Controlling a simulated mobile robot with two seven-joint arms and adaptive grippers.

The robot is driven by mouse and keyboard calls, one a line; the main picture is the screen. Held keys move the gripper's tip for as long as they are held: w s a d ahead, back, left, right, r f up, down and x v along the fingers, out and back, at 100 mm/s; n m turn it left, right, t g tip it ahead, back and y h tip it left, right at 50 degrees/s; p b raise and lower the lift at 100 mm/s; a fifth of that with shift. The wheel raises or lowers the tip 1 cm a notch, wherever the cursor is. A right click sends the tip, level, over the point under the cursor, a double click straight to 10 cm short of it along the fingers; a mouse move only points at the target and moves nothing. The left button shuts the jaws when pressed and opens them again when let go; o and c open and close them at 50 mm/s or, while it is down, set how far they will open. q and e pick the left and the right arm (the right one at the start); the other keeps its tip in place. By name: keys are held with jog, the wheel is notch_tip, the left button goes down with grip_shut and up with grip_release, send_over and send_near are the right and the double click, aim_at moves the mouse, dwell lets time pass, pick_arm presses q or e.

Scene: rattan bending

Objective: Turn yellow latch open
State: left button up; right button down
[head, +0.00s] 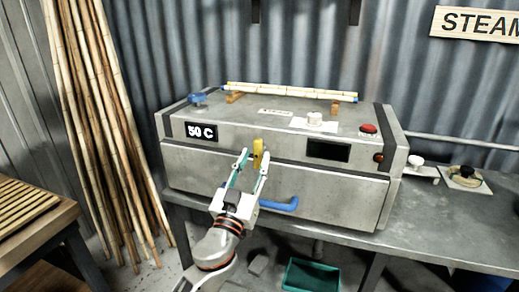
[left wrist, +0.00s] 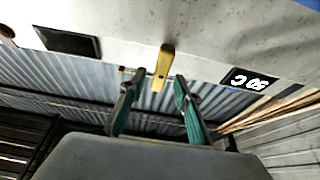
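The yellow latch (head: 258,153) is on the front of the grey steamer box (head: 320,199), near the seam between its upper part and the front door. It stands about upright in the head view. My left gripper (head: 254,157) is at the latch with its fingers apart. In the left wrist view the yellow latch (left wrist: 164,66) shows between and beyond the fingertips of the left gripper (left wrist: 155,80), with a gap on each side. I cannot tell how deep the latch sits between them. My right gripper is in neither view.
A blue handle (head: 280,204) sticks out of the door below right of the latch. A display reading 50 C (head: 201,131) is left of it. A red button (head: 368,128) and a blue valve knob (head: 198,98) are on top. Bamboo poles (head: 95,130) lean at the left.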

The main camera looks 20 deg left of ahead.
aim_at(256, 155)
pick_arm(q)
jog(key=x, duration=0.2)
jog(key=shift+w+r, duration=0.15)
jog(key=shift+w, duration=0.1)
jog(key=shift+w+r+p, duration=0.1)
jog(key=shift+w+p, duration=0.2)
jog(key=shift+w, duration=0.3)
grip_shut()
